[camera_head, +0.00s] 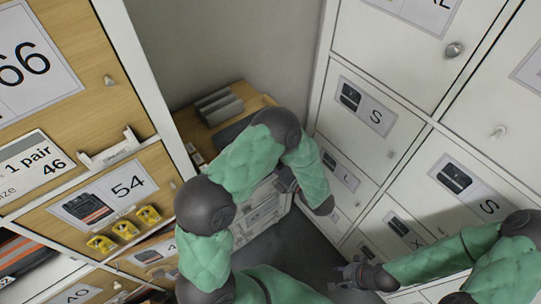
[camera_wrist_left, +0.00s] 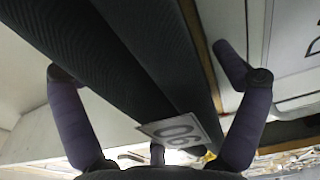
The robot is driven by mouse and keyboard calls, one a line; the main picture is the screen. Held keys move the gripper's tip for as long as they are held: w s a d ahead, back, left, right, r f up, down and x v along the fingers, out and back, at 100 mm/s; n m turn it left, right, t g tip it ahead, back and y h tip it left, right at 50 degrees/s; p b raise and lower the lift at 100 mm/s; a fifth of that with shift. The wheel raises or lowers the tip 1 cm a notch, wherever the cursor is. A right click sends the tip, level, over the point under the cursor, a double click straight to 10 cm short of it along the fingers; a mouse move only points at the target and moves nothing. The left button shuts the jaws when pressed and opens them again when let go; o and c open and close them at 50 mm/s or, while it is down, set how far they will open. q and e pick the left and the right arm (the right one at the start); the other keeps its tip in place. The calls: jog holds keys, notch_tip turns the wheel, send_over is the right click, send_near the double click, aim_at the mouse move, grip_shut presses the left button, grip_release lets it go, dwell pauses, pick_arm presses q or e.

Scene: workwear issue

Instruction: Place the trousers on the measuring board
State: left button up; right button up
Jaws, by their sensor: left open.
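In the left wrist view, long dark ribbed folds of cloth (camera_wrist_left: 110,50) run across the picture between my fingers; they look like folded trousers. A white tag reading 90 (camera_wrist_left: 178,132), upside down, lies at their near end. My left gripper (camera_wrist_left: 150,62) is open, its fingers wide apart on either side of the folds; contact cannot be told. In the head view my left arm hides most of that hand. My right gripper (camera_head: 352,274) is low at the right centre, away from the wooden top; its finger gap is unclear. I cannot make out the measuring board.
A wooden top (camera_head: 246,96) carries grey bars (camera_head: 218,106) and a dark flat item, partly behind my left arm. White lockers (camera_head: 385,120) with size labels stand close on the right. A wooden cabinet with drawers (camera_head: 115,190) and yellow items (camera_head: 126,229) stands left.

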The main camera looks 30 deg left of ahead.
pick_arm(q)
jog(key=shift+r, duration=0.1)
jog(key=shift+d, duration=0.25)
jog(key=p+v, duration=0.2)
jog(key=v, duration=0.8)
jog(key=shift+r, duration=0.1)
jog(key=shift+p+v, duration=0.35)
jog(key=shift+v, duration=0.45)
